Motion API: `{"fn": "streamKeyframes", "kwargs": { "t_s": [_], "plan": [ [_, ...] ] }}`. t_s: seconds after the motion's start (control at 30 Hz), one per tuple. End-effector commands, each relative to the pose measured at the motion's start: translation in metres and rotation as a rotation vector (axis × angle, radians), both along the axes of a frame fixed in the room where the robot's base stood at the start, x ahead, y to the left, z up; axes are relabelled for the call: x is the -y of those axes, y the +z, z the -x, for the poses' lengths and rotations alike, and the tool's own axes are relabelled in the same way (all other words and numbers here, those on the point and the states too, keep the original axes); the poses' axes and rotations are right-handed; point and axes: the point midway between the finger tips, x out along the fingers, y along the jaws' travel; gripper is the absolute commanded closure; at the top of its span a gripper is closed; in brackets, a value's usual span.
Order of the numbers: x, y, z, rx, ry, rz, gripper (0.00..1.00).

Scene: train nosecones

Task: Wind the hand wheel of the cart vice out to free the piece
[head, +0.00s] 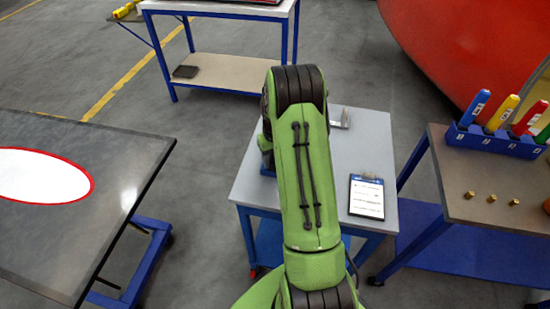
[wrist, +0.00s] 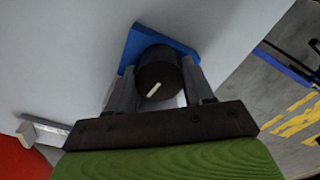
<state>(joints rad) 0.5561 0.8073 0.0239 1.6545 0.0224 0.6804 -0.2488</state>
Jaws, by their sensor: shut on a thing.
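In the wrist view my gripper (wrist: 160,88) is shut on the hand wheel (wrist: 157,68), a dark round knob with a white mark on its face. The two grey fingers stand on either side of it. Behind the wheel is the blue body of the cart vice (wrist: 134,43), on the grey cart top.
A silver bracket-like part (head: 341,118) lies at the cart's far edge. A clipboard (head: 366,197) lies on the cart top (head: 365,140). To the right is a bench (head: 460,180) with a blue rack (head: 495,140) and brass parts. A dark table (head: 120,165) stands left.

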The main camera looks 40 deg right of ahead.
Motion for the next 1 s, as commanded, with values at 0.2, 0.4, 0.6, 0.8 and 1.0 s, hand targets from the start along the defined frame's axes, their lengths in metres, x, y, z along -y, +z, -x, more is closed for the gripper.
{"fn": "streamKeyframes", "kwargs": {
  "t_s": [0.2, 0.4, 0.6, 0.8, 1.0],
  "plan": [
    [0.0003, 0.0011, -0.001, 0.004, 0.0, 0.001, 0.42],
    [0.0016, 0.0009, -0.0004, 0.003, -0.004, 0.004, 0.24],
    [0.0027, 0.0008, 0.0, 0.002, -0.006, 0.006, 0.24],
    [0.0036, 0.0014, 0.0006, 0.002, -0.058, 0.006, 0.24],
    [0.0031, 0.0035, 0.001, 0.002, -0.392, 0.002, 0.24]
  ]
}}
